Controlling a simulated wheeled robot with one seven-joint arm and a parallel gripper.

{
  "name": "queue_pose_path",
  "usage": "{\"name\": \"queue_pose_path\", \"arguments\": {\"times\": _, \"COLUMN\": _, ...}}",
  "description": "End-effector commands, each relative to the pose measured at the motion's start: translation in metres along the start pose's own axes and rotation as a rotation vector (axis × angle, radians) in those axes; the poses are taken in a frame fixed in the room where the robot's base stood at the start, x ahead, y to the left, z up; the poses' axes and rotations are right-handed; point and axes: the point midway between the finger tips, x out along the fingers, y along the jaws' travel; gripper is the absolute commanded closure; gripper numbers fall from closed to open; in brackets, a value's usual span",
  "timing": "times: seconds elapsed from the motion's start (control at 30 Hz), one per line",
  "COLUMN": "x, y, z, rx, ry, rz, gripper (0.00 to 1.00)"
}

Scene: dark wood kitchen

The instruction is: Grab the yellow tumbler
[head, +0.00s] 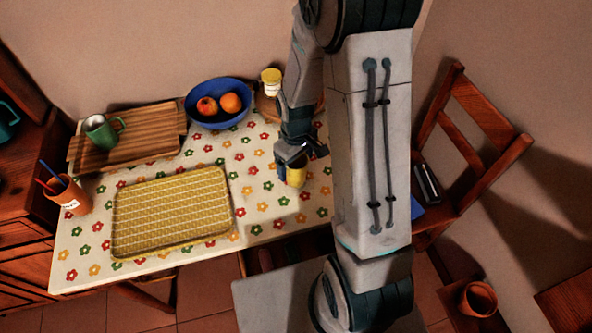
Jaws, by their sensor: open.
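A yellow tumbler (297,176) stands on the flowered tablecloth near the table's right side, close to my arm. My gripper (294,160) is open, pointing down at the tumbler from above and behind it. Its fingers overlap the tumbler's upper part in the picture. I cannot tell whether they touch it or how far they reach around it. A small blue part shows just left of the tumbler.
A blue bowl (218,121) of fruit, a yellow-topped container (271,76) and wooden boards (130,155) with a green mug (100,132) stand at the back. A yellow tray (172,210) lies front left, beside a terracotta pot (73,197). A chair (480,150) stands right.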

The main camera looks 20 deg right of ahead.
Motion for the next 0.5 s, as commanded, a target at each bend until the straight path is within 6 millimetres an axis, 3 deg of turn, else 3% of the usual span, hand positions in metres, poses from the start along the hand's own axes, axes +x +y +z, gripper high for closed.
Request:
{"name": "queue_pose_path", "arguments": {"times": 0.23, "x": 0.029, "y": 0.001, "z": -0.001, "rx": 0.0, "ry": -0.003, "rz": -0.002, "gripper": 0.16}}
{"name": "queue_pose_path", "arguments": {"times": 0.5, "x": 0.036, "y": 0.001, "z": -0.001, "rx": 0.0, "ry": 0.0, "rz": 0.0, "gripper": 0.16}}
